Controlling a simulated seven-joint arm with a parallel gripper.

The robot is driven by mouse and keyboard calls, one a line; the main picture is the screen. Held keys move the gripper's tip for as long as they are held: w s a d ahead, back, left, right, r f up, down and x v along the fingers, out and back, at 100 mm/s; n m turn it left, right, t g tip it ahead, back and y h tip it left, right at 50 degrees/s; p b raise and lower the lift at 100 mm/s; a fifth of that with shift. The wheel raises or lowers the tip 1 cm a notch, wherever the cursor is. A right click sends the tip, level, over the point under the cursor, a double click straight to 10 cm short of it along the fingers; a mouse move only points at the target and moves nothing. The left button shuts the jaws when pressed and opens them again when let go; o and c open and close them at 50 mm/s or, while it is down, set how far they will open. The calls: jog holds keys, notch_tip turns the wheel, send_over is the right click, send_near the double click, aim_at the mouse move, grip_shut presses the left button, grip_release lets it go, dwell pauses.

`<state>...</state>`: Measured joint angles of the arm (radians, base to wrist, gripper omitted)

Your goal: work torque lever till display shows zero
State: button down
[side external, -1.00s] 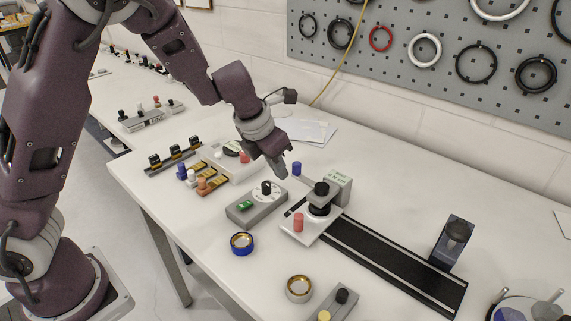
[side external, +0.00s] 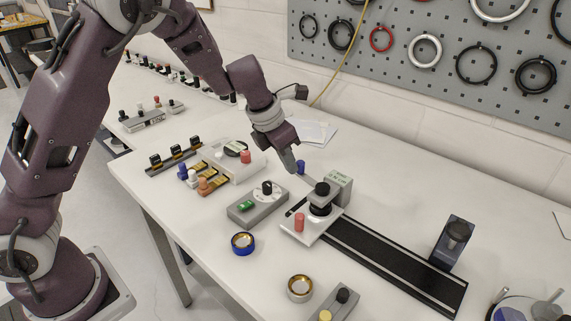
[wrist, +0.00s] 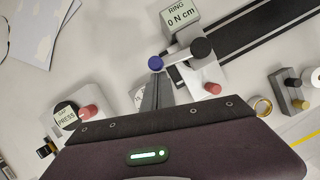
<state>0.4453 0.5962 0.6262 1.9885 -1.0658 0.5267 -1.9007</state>
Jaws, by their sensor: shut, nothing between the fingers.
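The torque lever has a blue knob (wrist: 155,63) at its end and runs to a black-capped pivot (wrist: 201,48) on the white fixture (side external: 290,229). The blue knob also shows in the side view (side external: 301,167). The display block (wrist: 180,15) behind the pivot reads "RING 0 N cm" in the wrist view; its text is too small to read in the side view (side external: 341,186). My gripper (wrist: 156,77) is shut and empty, its tips right beside the blue knob. I cannot tell whether they touch it. A red knob (side external: 299,222) stands on the fixture's front.
A black rail (side external: 395,262) runs right from the fixture to a dark upright block (side external: 454,243). A grey box with a dial and green switch (side external: 257,205) stands left of the fixture. A blue ring (side external: 243,243) and a pale ring (side external: 300,288) lie in front.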

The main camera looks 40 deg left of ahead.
jog(key=shift+w+d+r, duration=0.1)
jog(key=shift+w+r, duration=0.1)
jog(key=shift+w, duration=0.2)
jog(key=s+r+m+h, duration=0.1)
jog(key=s+r+m, duration=0.6)
jog(key=s, duration=0.3)
jog(key=s+r+m+h, duration=0.1)
jog(key=s+r+m, duration=0.7)
jog(key=s, duration=0.2)
jog(key=s+f+m+t+y, duration=0.1)
jog(key=s+m+y, duration=0.2)
jog(key=s+m, duration=1)
jog(key=m, duration=0.4)
jog(key=shift+a+m+t, duration=0.3)
jog(key=shift+a, duration=0.1)
